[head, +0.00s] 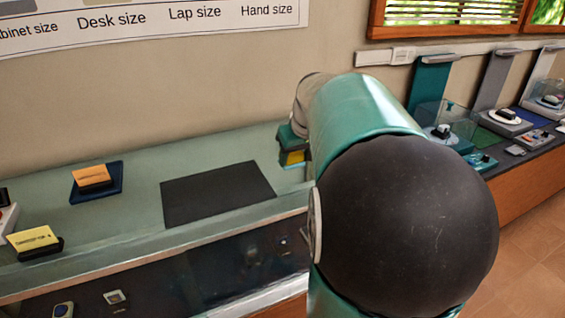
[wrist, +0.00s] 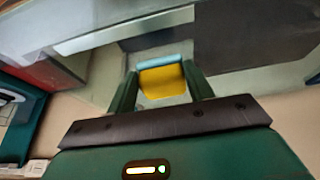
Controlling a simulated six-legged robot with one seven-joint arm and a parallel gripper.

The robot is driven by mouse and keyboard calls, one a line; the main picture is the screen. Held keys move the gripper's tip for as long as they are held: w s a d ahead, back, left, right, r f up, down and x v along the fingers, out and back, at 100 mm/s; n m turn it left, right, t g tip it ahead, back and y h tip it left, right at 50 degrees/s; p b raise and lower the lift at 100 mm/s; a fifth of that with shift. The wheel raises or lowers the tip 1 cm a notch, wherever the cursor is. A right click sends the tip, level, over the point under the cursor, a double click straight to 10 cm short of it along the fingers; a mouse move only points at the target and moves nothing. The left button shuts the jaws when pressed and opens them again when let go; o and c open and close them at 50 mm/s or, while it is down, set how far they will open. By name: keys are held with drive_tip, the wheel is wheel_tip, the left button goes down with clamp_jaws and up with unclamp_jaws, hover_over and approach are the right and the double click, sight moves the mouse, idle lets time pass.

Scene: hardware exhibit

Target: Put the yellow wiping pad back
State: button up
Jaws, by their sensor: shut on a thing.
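The yellow wiping pad (wrist: 163,82) has a light blue strip along its far edge. It sits between the two green fingers of my gripper (wrist: 160,76), which is shut on it. In the head view the yellow pad (head: 292,158) shows as a small patch beneath my gripper (head: 291,146), above the right part of the pale green counter (head: 140,160), partly hidden by my arm. I cannot tell whether it touches the counter. A dark rectangular mat (head: 217,194) lies on the counter, left of the gripper, with nothing on it.
An orange block on a black base stands on a blue mat (head: 78,194). A yellow card block (head: 33,238) stands at the counter's left front. A glass-fronted case (head: 200,275) lies below. Displays with a clear box (head: 448,118) stand at the right. My arm hides the middle.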

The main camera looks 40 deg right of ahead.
sight(296, 165)
drive_tip(key=f, duration=0.3)
drive_tip(key=shift+w+d+f, duration=0.15)
drive_tip(key=shift+w+f, duration=0.1)
drive_tip(key=shift+f, duration=0.1)
drive_tip(key=shift+w+f, duration=0.1)
drive_tip(key=o, duration=0.9)
drive_tip(key=shift+f, duration=0.15)
drive_tip(key=shift+c, duration=0.2)
drive_tip(key=v, duration=1.2)
drive_tip(key=shift+r, duration=0.25)
